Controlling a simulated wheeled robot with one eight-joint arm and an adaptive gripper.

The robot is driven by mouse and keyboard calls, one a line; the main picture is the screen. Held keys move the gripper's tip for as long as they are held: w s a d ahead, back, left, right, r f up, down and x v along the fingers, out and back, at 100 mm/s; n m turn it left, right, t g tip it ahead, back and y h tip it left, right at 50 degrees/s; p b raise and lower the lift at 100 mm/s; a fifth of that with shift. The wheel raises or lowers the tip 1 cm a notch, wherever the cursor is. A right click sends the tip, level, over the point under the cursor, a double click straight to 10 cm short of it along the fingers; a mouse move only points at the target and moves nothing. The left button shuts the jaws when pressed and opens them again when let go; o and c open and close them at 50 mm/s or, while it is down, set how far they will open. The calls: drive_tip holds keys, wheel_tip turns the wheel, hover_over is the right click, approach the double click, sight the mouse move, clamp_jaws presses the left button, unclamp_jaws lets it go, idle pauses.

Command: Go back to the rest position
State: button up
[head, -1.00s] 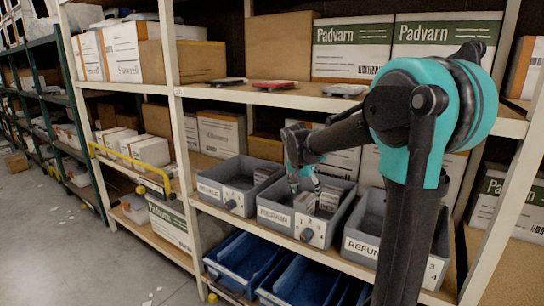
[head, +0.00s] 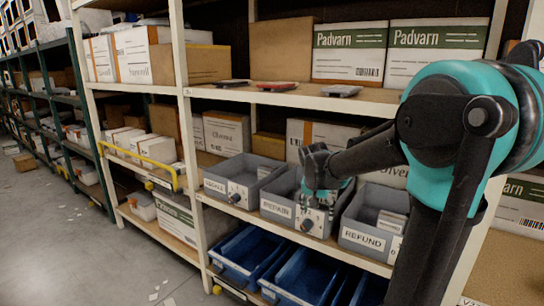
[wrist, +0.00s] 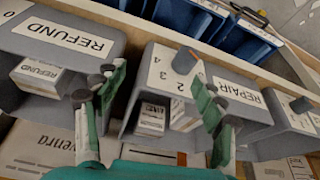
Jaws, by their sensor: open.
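My gripper (head: 322,200) is at the front of the middle grey bin (head: 283,222), labelled REPAIR, and partly hides it. In the wrist view my gripper (wrist: 152,98) has its two teal fingers wide apart with nothing held between them. Small white boxes (wrist: 151,118) show inside the REPAIR bin, beyond and between the fingers. The left finger overlaps the side of the REFUND bin (wrist: 70,62) in the picture; I cannot tell if it touches.
The REFUND bin (head: 366,243) holds white boxes (head: 392,222). Another grey bin (head: 215,187) stands on the left. Blue bins (head: 245,252) are below. The upper shelf (head: 300,98) carries Padvarn cartons (head: 349,52) and flat items. Open floor (head: 60,235) lies left.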

drive_tip(key=s+d+f+n, duration=0.1)
drive_tip(key=s+f, duration=0.3)
drive_tip(key=s, duration=0.3)
drive_tip(key=s+d+f+n+y, duration=0.1)
drive_tip(key=s+f+n, duration=0.1)
drive_tip(key=s+f, duration=0.2)
drive_tip(key=s+d+f+n, duration=0.1)
drive_tip(key=s+f, duration=0.3)
drive_tip(key=s, duration=0.6)
drive_tip(key=shift+s+d+f+n+y, duration=0.15)
drive_tip(key=shift+s+f+n+y, duration=0.15)
drive_tip(key=shift+n+y, duration=0.15)
drive_tip(key=shift+r, duration=0.1)
idle(2.3)
